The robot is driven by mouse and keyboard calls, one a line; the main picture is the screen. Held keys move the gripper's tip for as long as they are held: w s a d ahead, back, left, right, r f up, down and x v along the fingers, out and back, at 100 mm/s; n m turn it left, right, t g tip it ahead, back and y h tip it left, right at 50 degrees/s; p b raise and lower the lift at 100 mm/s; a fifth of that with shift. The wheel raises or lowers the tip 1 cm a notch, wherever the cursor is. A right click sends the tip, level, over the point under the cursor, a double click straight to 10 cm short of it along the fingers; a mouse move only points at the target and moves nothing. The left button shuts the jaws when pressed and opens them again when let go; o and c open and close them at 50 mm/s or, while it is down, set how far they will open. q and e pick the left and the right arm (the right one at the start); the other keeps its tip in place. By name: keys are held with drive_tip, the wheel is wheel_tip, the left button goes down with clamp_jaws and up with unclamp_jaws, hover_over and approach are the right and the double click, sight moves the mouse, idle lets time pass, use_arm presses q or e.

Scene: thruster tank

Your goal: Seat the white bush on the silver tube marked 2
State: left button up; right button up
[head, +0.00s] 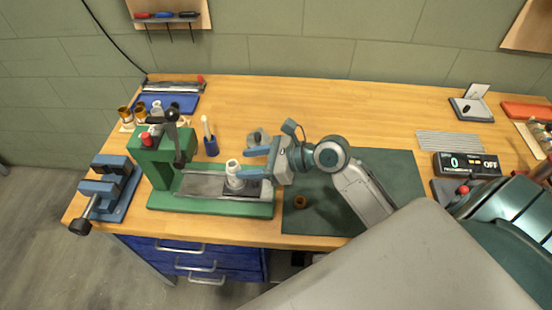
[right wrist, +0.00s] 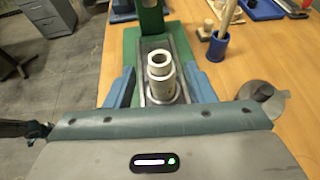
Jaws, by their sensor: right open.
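A white bush (head: 233,165) stands upright on top of a short, wider silver tube (head: 236,183) on the bed of the green press (head: 160,178). In the right wrist view the bush (right wrist: 159,59) shows its open bore, with the tube (right wrist: 163,88) under it. I cannot read a number on the tube or tell how deep the bush sits. My right gripper (head: 247,163) is open beside the bush and tube. In the right wrist view its blue fingers stand to either side of them, with gaps. My left gripper is not in view.
A blue cup (head: 211,146) with a brush stands behind the bed. A blue vise (head: 105,188) is at the left edge. A bronze ring (head: 300,202) lies on the dark green mat (head: 400,172). The table's back middle is clear.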

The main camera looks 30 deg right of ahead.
drive_tip(key=v, duration=0.7)
drive_tip(key=shift+s+d, duration=0.25)
drive_tip(key=shift+d, duration=0.05)
idle(0.6)
